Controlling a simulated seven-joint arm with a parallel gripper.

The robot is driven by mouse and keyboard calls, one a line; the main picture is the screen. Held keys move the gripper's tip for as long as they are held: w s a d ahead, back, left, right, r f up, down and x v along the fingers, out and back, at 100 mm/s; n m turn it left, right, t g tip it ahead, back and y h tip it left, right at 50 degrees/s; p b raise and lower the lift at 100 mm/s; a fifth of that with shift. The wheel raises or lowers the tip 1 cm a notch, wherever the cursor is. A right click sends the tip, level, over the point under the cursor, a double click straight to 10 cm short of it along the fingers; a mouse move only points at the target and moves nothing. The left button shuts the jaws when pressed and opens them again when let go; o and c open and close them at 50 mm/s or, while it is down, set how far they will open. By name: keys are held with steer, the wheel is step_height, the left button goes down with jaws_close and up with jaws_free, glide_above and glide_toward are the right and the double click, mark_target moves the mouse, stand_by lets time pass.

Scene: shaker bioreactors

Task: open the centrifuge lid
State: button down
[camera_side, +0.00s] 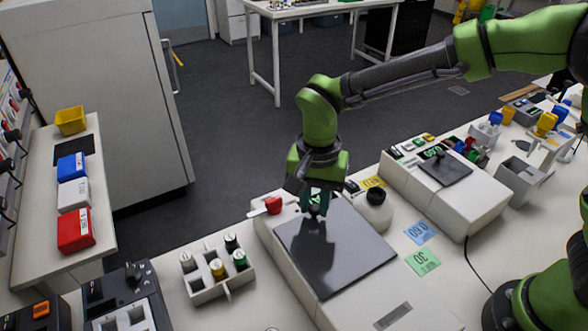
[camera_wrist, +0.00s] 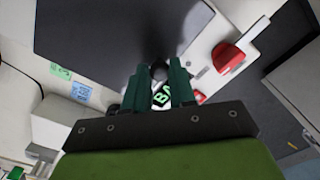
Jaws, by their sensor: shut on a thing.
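The centrifuge (camera_side: 285,252) is a large white box on the bench in the side view. Its dark, glossy flat lid (camera_side: 345,255) covers much of the top and lies down; I cannot tell whether it is slightly raised. The lid also fills the upper middle of the wrist view (camera_wrist: 115,35). My gripper (camera_side: 317,205) points down at the lid's far edge. In the wrist view its two green fingers (camera_wrist: 158,72) are shut on a small dark round knob (camera_wrist: 158,75) at the lid's edge.
A red switch (camera_side: 273,205) sits by the lid's far left corner. A vial rack (camera_side: 218,272) stands to the left. A white container with a black top (camera_side: 376,197) and a second white machine (camera_side: 455,200) stand to the right. Coloured cards lie between the machines.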

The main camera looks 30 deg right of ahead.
steer(key=s, duration=1.6)
steer(key=c, duration=0.9)
jaws_free()
steer(key=shift+c, duration=0.2)
steer(key=shift+r, duration=0.1)
step_height(320, 180, up, 17)
